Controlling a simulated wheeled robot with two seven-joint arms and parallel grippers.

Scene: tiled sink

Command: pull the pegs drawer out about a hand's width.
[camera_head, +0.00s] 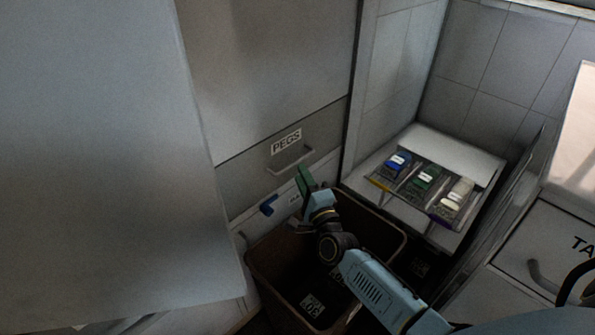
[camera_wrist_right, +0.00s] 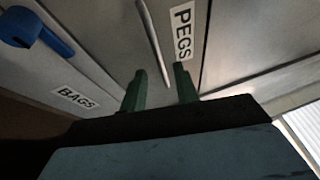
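The pegs drawer (camera_head: 247,177) is a grey front with a "PEGS" label, and it looks flush with the cabinet. Its bar handle (camera_head: 293,161) is below the label; the handle also shows in the wrist view (camera_wrist_right: 151,38). My right gripper (camera_head: 305,179), with green fingers, is just below the handle in the head view. In the wrist view my right gripper (camera_wrist_right: 160,72) is open, and the handle's lower end appears between the fingertips. I cannot tell whether they touch it. My left gripper is not in view.
A blue handle (camera_head: 268,206) is on the front below, labelled "BAGS" (camera_wrist_right: 75,97). A brown bin (camera_head: 272,283) stands under my right arm. A tray (camera_head: 462,155) with blue, green and white items is at right. A large pale panel (camera_head: 100,150) fills the left.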

